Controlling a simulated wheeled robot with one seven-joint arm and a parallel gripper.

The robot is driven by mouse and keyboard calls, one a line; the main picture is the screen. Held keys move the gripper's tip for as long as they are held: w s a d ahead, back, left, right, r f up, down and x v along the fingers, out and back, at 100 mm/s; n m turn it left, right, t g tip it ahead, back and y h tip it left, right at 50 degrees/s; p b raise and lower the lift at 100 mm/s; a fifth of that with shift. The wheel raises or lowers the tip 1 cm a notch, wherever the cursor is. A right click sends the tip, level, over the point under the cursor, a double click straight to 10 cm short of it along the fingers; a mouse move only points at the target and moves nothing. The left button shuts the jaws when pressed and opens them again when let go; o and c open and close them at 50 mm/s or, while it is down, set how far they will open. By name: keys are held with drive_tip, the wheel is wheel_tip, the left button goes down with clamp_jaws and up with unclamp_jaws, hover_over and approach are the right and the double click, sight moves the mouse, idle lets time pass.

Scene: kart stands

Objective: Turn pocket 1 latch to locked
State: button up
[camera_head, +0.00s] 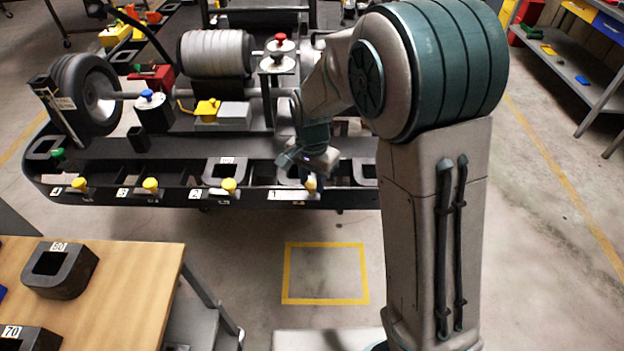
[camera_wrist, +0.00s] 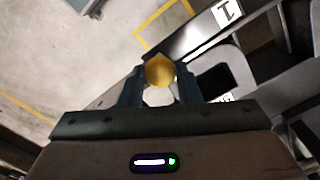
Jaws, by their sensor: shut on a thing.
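The pocket 1 latch has a yellow knob (camera_head: 311,185) on the front rail of the kart, right of the white "1" label (camera_head: 276,195). My gripper (camera_head: 312,172) reaches down over this knob from above. In the wrist view the two dark fingers of my gripper (camera_wrist: 160,78) stand on either side of the yellow knob (camera_wrist: 160,69) and are shut on it. The "1" label (camera_wrist: 228,12) shows at the upper right there. Pocket 1 is partly hidden by my gripper in the head view. The latch's turn angle cannot be told.
Several more yellow latch knobs line the rail to the left, including the pocket 2 knob (camera_head: 229,185). A wooden table (camera_head: 135,285) with dark numbered blocks (camera_head: 72,285) stands at the lower left. A yellow floor square (camera_head: 326,302) lies on clear floor before the kart.

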sight(312, 183)
drive_tip(key=shift+m, duration=1.1)
drive_tip(key=o, duration=1)
drive_tip(key=shift+c, duration=0.2)
wheel_tip(312, 183, up, 14)
drive_tip(key=s+d+f+n+t, duration=0.1)
drive_tip(key=s+d+n, duration=0.3)
drive_tip(key=s, duration=0.5)
drive_tip(key=s+d+f+n+t, duration=0.1)
drive_tip(key=s+d+n+t, duration=0.1)
drive_tip(key=s+d+n, duration=0.3)
drive_tip(key=s+d, duration=0.4)
drive_tip(key=shift+s+d, duration=0.25)
drive_tip(key=shift+d, duration=0.05)
